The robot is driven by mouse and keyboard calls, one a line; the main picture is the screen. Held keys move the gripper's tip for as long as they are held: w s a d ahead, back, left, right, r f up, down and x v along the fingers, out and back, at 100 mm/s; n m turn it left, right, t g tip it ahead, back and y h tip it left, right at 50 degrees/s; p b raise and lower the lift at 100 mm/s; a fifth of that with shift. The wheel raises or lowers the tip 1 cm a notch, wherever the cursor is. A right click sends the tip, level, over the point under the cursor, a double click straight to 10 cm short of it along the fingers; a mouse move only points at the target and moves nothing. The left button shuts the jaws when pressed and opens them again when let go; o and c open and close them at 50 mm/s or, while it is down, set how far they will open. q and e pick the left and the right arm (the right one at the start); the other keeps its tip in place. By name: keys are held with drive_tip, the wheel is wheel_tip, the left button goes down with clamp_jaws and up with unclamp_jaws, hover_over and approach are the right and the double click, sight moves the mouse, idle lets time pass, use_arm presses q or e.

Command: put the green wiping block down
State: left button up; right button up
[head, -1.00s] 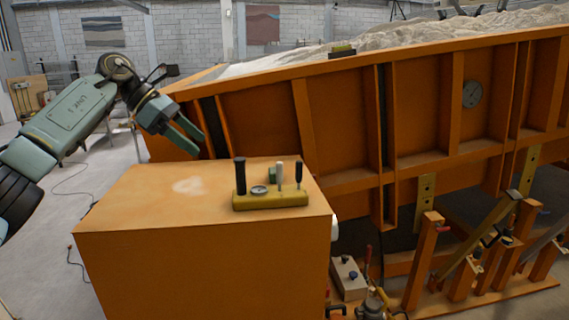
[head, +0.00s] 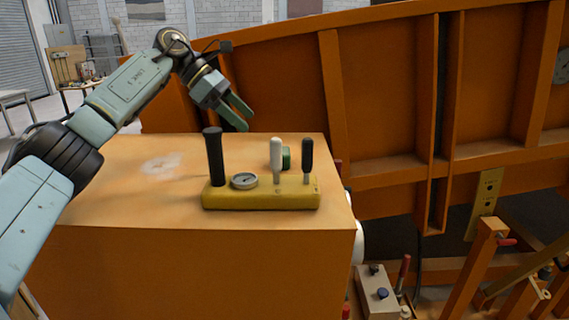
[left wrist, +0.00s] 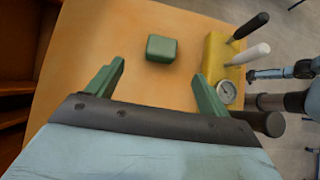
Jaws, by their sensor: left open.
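The green wiping block (left wrist: 161,48) lies on the orange cabinet top (left wrist: 150,90) in the left wrist view. In the head view the block (head: 286,158) is mostly hidden behind the white lever of the yellow control panel. My left gripper (head: 244,117) is open and empty, above the cabinet top and to the left of the block in the head view. In the left wrist view its two green fingers (left wrist: 160,82) are spread wide, with the block beyond the tips and apart from them. My right gripper is not identifiable.
The yellow control panel (head: 261,195) carries a black handle (head: 215,157), a round gauge (head: 244,181), a white lever (head: 277,158) and a smaller black lever (head: 307,160). The orange sandbed wall (head: 385,105) rises behind. The cabinet's left top is clear.

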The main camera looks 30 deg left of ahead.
use_arm(q)
drive_tip(key=x, duration=0.6)
drive_tip(key=shift+s+d+r, duration=0.1)
drive_tip(key=shift+s+d, duration=0.05)
drive_tip(key=shift+w+d+f, duration=0.25)
drive_tip(key=shift+d+f, duration=0.1)
drive_tip(key=shift+f, duration=0.1)
drive_tip(key=p+x, duration=0.1)
drive_tip(key=x, duration=0.4)
drive_tip(key=shift+s+d+p, duration=0.1)
drive_tip(key=shift+d+p, duration=0.05)
drive_tip(key=shift+p, duration=0.2)
use_arm(e)
drive_tip(key=shift+w+r, duration=0.55)
drive_tip(key=shift+r, duration=0.3)
use_arm(q)
drive_tip(key=c, duration=1.1)
